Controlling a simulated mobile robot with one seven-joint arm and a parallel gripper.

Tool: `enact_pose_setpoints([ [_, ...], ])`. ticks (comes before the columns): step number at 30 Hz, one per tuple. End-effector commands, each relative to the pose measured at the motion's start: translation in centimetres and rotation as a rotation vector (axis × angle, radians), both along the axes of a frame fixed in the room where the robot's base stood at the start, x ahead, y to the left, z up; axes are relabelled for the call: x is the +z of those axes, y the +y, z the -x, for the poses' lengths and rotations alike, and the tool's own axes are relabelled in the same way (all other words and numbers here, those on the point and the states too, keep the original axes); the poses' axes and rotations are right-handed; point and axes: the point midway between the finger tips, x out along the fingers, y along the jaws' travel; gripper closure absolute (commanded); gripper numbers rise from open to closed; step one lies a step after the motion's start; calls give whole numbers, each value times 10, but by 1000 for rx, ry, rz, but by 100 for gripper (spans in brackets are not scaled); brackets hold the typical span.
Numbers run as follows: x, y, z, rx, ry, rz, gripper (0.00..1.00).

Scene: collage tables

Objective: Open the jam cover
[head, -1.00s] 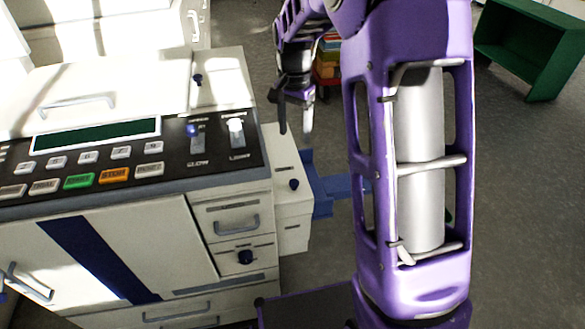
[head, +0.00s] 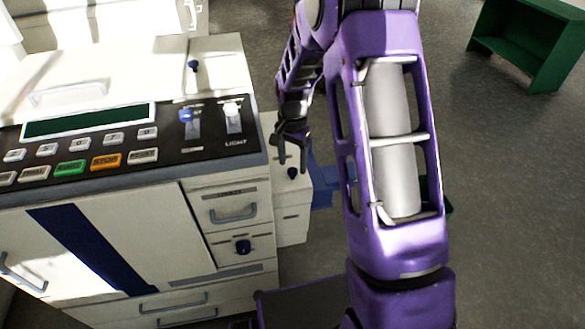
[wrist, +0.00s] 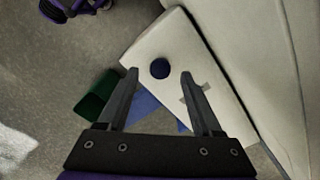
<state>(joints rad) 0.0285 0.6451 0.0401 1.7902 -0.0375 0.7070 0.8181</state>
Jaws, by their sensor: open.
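The copier (head: 120,240) fills the left of the head view. My gripper (head: 292,162) is open and empty, pointing down over the unit close to the knob. It also shows in the wrist view (wrist: 160,75). I cannot tell whether it touches the knob.
A blue part (head: 325,187) sticks out to the right of the white unit. The copier's control panel (head: 130,145) is left of my gripper. A green shelf (head: 530,40) stands at the upper right. The grey floor on the right is mostly clear.

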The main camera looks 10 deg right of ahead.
Motion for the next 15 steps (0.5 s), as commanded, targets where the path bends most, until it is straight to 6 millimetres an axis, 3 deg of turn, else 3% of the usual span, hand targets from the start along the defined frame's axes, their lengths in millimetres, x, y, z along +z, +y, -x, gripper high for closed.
enact_pose_setpoints([
  [6, -20, 0, 0, 0, 1, -1, 33],
  [15, -22, 0, 0, 0, 0, 0, 33],
])
